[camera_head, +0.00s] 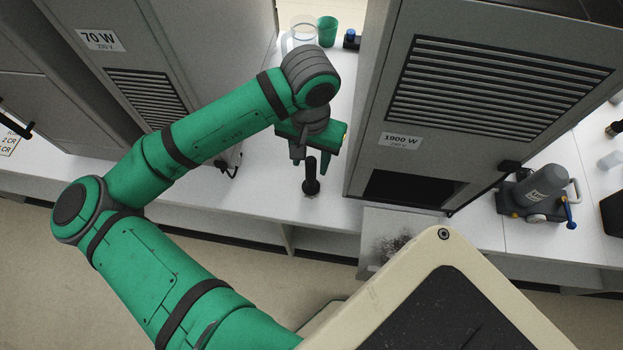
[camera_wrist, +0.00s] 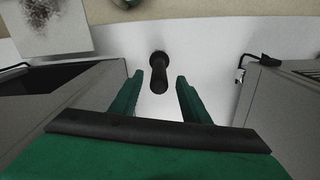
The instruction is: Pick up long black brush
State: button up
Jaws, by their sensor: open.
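The long black brush (camera_head: 311,176) stands upright on the white counter, in the gap between two grey machines. In the wrist view the brush (camera_wrist: 158,73) shows from above, near the middle, beyond and between the two green fingers. My gripper (camera_head: 311,165) is open and empty, just behind and above the brush in the head view. In the wrist view my gripper (camera_wrist: 158,82) has its fingertips on either side of the brush's line, with a visible gap on each side. I cannot tell whether the brush is between the fingers in depth.
A grey machine (camera_head: 400,139) stands close on the right and another grey machine (camera_head: 140,60) on the left. A green cup (camera_head: 327,31) and a clear jug (camera_head: 303,32) stand at the back. The counter (camera_head: 265,195) in front is bare. A small grey device (camera_head: 540,190) stands at far right.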

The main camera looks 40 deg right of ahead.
aim_at(312, 173)
jog(key=shift+d+f, duration=0.15)
jog(key=shift+f, duration=3.1)
jog(key=shift+c, duration=0.3)
grip_shut()
